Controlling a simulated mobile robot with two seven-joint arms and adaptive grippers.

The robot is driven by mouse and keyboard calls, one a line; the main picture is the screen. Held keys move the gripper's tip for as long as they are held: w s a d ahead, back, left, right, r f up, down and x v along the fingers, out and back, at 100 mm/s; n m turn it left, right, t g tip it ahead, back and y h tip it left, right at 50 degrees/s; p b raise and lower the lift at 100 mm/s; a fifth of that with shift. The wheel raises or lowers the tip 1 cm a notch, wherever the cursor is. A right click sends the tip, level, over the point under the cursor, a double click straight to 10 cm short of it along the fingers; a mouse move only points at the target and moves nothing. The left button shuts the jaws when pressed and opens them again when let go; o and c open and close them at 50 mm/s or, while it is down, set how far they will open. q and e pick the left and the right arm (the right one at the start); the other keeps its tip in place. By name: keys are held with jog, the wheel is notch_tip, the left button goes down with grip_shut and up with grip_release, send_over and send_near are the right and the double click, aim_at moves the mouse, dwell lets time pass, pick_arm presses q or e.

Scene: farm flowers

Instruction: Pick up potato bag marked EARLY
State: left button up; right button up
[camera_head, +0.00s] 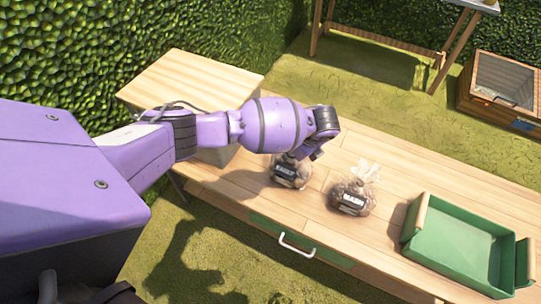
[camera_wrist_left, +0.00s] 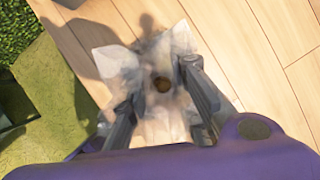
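The potato bag marked EARLY (camera_head: 290,172) is a clear bag of brown potatoes with a dark label, standing on the wooden table. My left gripper (camera_head: 312,152) is directly above it and partly hides its top. In the left wrist view the gripper's two fingers (camera_wrist_left: 158,88) are apart, on either side of the bag's crumpled clear top (camera_wrist_left: 155,60). A gap shows between the fingers, so they are not closed on the bag. A second potato bag (camera_head: 353,192), its label seeming to read MAIN, stands to the right. My right gripper is not in view.
A green tray (camera_head: 408,222) with wooden handles stands at the table's right end. A wooden box (camera_head: 190,75) stands at the left end. The table (camera_head: 440,172) has a green drawer with a white handle (camera_head: 297,246) in front. Bare tabletop lies behind the bags.

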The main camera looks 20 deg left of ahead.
pick_arm(q)
jog(key=shift+w, duration=0.1)
grip_shut()
jog(key=shift+r, duration=0.15)
